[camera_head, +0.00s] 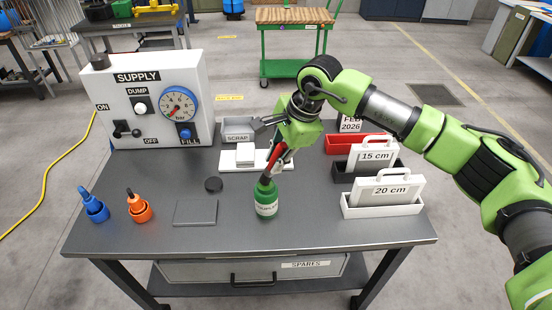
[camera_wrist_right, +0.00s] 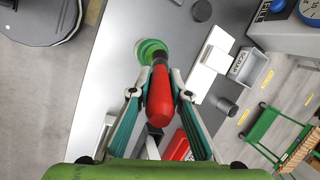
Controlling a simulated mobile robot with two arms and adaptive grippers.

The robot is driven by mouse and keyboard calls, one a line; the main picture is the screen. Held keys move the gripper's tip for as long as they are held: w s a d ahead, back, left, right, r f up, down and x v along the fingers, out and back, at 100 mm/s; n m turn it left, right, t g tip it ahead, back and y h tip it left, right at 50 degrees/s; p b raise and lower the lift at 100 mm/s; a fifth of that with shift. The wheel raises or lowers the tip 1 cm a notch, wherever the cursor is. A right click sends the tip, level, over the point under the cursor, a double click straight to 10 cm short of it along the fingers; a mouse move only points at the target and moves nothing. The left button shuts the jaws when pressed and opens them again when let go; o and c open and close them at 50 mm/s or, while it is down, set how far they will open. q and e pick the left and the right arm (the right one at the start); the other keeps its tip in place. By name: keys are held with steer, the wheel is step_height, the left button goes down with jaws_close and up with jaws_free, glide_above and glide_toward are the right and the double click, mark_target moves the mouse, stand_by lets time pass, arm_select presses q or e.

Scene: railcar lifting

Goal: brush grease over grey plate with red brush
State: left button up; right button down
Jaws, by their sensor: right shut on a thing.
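The red brush (camera_head: 274,158) is held in my right gripper (camera_head: 279,152), over the green grease pot (camera_head: 266,199) near the front middle of the table. In the right wrist view, my right gripper (camera_wrist_right: 158,95) is shut on the red brush handle (camera_wrist_right: 160,98), and the brush's dark lower end meets the green pot (camera_wrist_right: 150,50). The bristles are hidden, apparently inside the pot's mouth. The grey plate (camera_head: 196,213) lies flat on the table, left of the pot. My left gripper is not in view.
Orange (camera_head: 139,207) and blue (camera_head: 94,206) holders stand at left. The supply box (camera_head: 152,100) is behind. White (camera_head: 383,205), black and red bins line the right side. A scrap tray (camera_head: 238,133) sits at the back.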

steer(key=shift+f+b, duration=0.35)
steer(key=shift+f, duration=0.05)
steer(key=shift+s+f+b, duration=0.1)
steer(key=shift+f+b, duration=0.05)
steer(key=shift+b, duration=0.3)
stand_by(1.9)
steer(key=shift+r+p, duration=0.35)
steer(key=shift+r, duration=0.55)
steer(key=shift+r+p, duration=0.85)
steer(key=shift+r, duration=1.9)
